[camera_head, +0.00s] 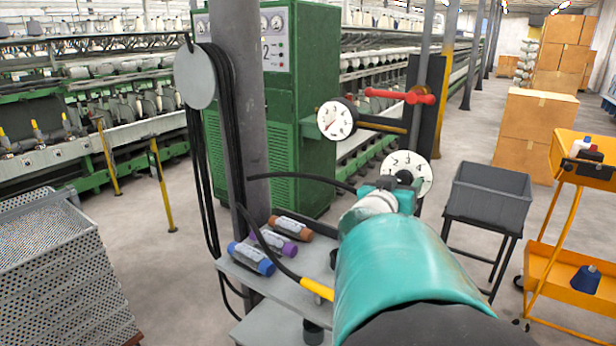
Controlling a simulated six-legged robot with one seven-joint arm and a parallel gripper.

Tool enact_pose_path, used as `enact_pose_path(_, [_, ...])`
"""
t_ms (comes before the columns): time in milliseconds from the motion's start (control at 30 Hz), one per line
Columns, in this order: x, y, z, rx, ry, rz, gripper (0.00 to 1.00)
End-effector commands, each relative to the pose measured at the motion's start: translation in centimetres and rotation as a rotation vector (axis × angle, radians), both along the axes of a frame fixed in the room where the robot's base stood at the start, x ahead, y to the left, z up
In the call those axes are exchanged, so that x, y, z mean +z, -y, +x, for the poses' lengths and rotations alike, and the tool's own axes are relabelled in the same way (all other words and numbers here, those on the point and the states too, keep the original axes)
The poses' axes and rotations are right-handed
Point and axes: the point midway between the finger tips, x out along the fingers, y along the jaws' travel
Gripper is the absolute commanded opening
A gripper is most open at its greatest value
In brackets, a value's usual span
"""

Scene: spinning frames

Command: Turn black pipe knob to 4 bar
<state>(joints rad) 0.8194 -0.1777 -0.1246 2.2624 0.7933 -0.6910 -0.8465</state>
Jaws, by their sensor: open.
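A white round dial (420,165) with large numbers, 1, 2 and 3 among them, is right of centre. A small dark knob (404,176) shows at its middle, partly hidden by my gripper. Above and to the left, a white gauge (337,119) with a black rim has a red needle pointing to the lower left. My teal arm reaches up from the bottom, and my gripper (397,188) is open just in front of the lower dial. Its fingertips are small and overlap the dial. I cannot tell whether they touch the knob.
A red valve handle (400,96) sits above the dial on the pipework. A grey post (240,110) with black cables stands left. Several coloured cylinders (250,258) lie on a grey shelf (290,280). A grey bin (487,196) and orange cart (555,265) are right.

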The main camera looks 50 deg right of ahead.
Motion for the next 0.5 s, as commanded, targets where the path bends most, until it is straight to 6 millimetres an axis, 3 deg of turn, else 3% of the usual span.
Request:
enact_pose_path(333, [0.03,-0.28,-0.01,0.0,0.0,0.0,0.58])
enact_pose_path(500, [0.02,-0.26,-0.01,0.0,0.0,0.0,0.24])
